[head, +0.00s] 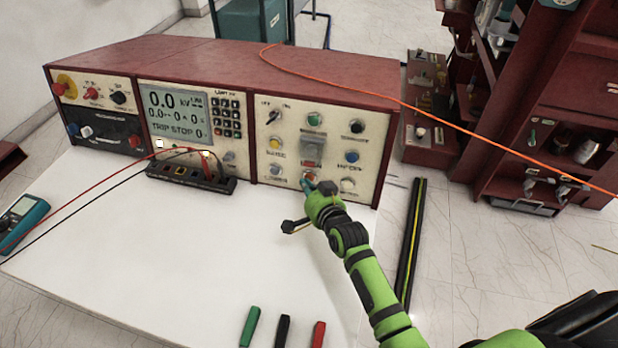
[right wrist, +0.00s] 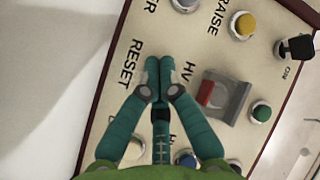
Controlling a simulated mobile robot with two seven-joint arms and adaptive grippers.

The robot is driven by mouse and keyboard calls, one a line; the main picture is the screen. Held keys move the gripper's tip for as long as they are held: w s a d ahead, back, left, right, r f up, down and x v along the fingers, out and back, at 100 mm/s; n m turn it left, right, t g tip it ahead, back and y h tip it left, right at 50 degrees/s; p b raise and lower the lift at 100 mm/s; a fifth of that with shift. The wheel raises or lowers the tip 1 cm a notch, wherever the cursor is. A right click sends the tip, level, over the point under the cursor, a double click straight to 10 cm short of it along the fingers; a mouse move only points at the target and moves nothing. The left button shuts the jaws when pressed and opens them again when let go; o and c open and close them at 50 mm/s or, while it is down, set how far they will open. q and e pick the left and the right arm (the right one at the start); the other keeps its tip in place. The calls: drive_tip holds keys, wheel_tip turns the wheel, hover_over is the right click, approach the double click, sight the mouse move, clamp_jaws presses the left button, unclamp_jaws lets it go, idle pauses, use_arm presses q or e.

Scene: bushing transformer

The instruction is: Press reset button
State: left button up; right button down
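The control panel (head: 325,150) is the cream right-hand section of a red test console. My left gripper is not in view.
Close by are a blue button (right wrist: 185,158), a pale button (right wrist: 131,150), a yellow button (right wrist: 243,23) and a red guarded switch (right wrist: 212,95). A black terminal block (head: 190,178) with leads sits at the console's front. The white tabletop (head: 170,270) is mostly clear.

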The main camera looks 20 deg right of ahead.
drive_tip(key=shift+w+d+f, duration=0.1)
drive_tip(key=shift+w+d, duration=0.15)
drive_tip(key=shift+w, duration=0.15)
idle(0.4)
drive_tip(key=shift+s, duration=0.1)
drive_tip(key=shift+s+a+r+p, duration=0.25)
drive_tip(key=shift+s+a+p, duration=0.25)
drive_tip(key=shift+s+p, duration=0.15)
drive_tip(key=shift+s+a+r+p, duration=0.1)
drive_tip(key=shift+s+a+p, duration=0.1)
drive_tip(key=shift+p, duration=0.2)
drive_tip(key=s+a+p, duration=0.1)
drive_tip(key=s+r+p, duration=0.1)
drive_tip(key=shift+s+a+p, duration=0.35)
drive_tip(key=shift+s+a, duration=0.3)
drive_tip(key=shift+s, duration=0.15)
